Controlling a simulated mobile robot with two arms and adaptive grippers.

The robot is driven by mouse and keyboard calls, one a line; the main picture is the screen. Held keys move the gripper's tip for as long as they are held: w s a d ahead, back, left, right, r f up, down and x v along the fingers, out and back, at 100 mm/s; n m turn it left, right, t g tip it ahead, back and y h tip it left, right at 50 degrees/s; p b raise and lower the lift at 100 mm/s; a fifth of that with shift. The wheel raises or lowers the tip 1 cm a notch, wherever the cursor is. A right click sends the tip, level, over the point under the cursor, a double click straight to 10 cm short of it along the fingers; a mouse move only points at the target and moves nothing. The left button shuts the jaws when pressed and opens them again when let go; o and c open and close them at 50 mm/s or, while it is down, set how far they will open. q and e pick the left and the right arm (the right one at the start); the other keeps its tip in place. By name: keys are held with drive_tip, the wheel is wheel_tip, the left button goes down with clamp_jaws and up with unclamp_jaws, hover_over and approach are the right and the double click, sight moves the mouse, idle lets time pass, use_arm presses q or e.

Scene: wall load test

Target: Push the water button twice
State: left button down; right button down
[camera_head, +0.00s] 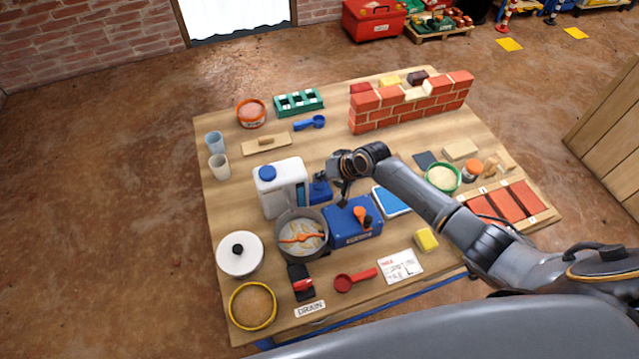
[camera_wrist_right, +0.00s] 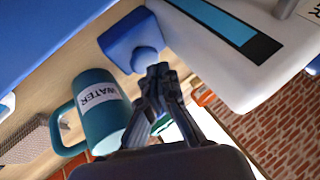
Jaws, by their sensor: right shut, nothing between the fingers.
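The water button is a round blue knob (camera_wrist_right: 148,60) on a blue block (camera_wrist_right: 122,38) beside the white water dispenser (camera_wrist_right: 235,60). In the head view the blue block (camera_head: 320,190) stands just right of the dispenser (camera_head: 276,184), with a blue cap on top. My right gripper (camera_head: 343,190) is shut and empty, pointing down just right of the block. In the right wrist view its fingertips (camera_wrist_right: 158,72) are right at the button's edge; I cannot tell whether they touch it. My left gripper is not in view.
A teal mug labelled WATER (camera_wrist_right: 98,108) stands close to the fingers. A brick wall (camera_head: 410,105) stands behind. Bare wood (camera_head: 225,205) shows at left.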

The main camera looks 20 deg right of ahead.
sight(321, 185)
drive_tip(key=shift+f+b, duration=0.45)
drive_tip(key=shift+f, duration=0.3)
idle(0.8)
drive_tip(key=shift+r, duration=0.1)
drive_tip(key=shift+r+p, duration=1.05)
drive_tip(key=shift+p, duration=0.15)
wheel_tip(321, 185, up, 5)
drive_tip(key=p, duration=0.5)
idle(0.6)
